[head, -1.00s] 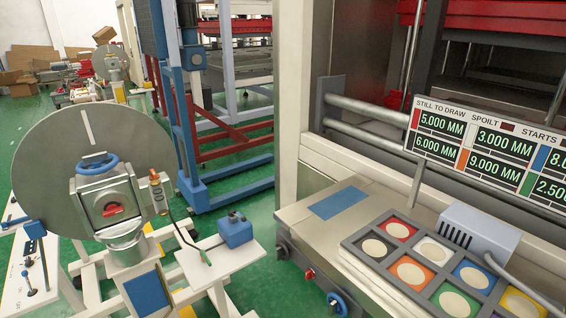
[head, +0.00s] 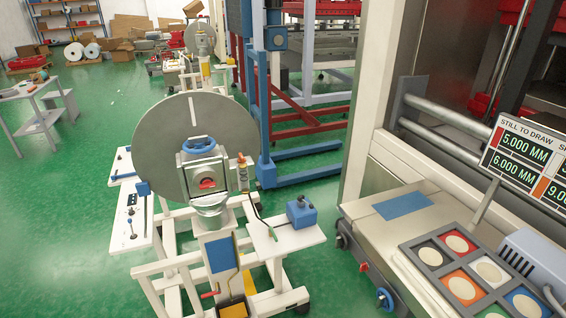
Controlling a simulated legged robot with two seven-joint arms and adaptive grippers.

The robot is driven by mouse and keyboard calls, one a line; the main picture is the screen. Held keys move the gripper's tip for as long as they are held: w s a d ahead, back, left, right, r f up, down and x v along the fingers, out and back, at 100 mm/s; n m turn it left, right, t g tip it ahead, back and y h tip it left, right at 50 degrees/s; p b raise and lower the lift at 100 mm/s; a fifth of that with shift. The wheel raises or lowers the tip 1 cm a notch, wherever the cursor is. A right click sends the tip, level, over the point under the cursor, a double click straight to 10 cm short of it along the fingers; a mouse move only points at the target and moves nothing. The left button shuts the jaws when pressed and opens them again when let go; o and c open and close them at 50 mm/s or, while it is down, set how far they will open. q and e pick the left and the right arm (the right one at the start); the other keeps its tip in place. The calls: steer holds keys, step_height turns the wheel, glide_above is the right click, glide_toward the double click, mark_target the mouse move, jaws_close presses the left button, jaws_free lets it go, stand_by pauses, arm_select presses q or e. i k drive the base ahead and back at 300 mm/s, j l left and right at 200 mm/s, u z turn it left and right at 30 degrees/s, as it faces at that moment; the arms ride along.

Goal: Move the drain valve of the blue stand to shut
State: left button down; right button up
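The stand with the blue plate (head: 222,253) is in the middle of the head view. It carries a large grey disc (head: 160,135), a blue handwheel (head: 199,146) and a grey square housing with a red knob (head: 207,183) at its centre. Low on the stand a small red lever (head: 211,294) sticks out to the left, beside a yellow container (head: 234,310). I cannot tell for sure which of these is the drain valve, nor its setting. Neither of my grippers is in view.
A white side shelf (head: 285,238) with a blue box (head: 301,213) juts out right of the stand. A white panel with small levers (head: 131,223) stands left. The machine bench (head: 440,215) with coloured pads fills the right. Green floor (head: 60,220) is clear at left.

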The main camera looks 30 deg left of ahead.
mark_target(218, 291)
steer(key=u, duration=0.8)
steer(key=k, duration=0.05)
